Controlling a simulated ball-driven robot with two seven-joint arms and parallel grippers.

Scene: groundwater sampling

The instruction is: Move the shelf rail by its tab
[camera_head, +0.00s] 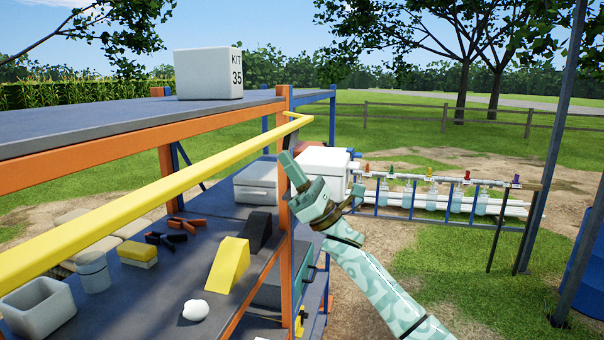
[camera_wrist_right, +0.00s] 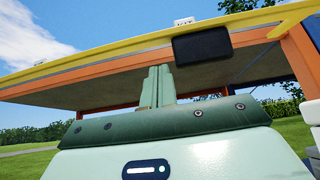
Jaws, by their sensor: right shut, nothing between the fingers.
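The yellow shelf rail (camera_head: 130,196) runs along the front of the shelf unit, with a bent end near the right orange post. In the right wrist view the rail (camera_wrist_right: 110,51) crosses the top of the picture. A dark rectangular tab (camera_wrist_right: 202,45) hangs from it. My right gripper (camera_head: 284,156) is shut and empty, its fingers pointing up just below the rail near the post. In the wrist view its fingers (camera_wrist_right: 157,86) stand to the left of the tab, apart from it in the picture. My left gripper is not in view.
A white kit box (camera_head: 208,73) stands on the upper shelf (camera_head: 100,125). The lower shelf holds a yellow wedge (camera_head: 227,265), a grey bin (camera_head: 38,306), a white ball (camera_head: 196,310) and several small items. The orange post (camera_head: 285,230) is close to my right gripper. Pipes and bottles stand behind right.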

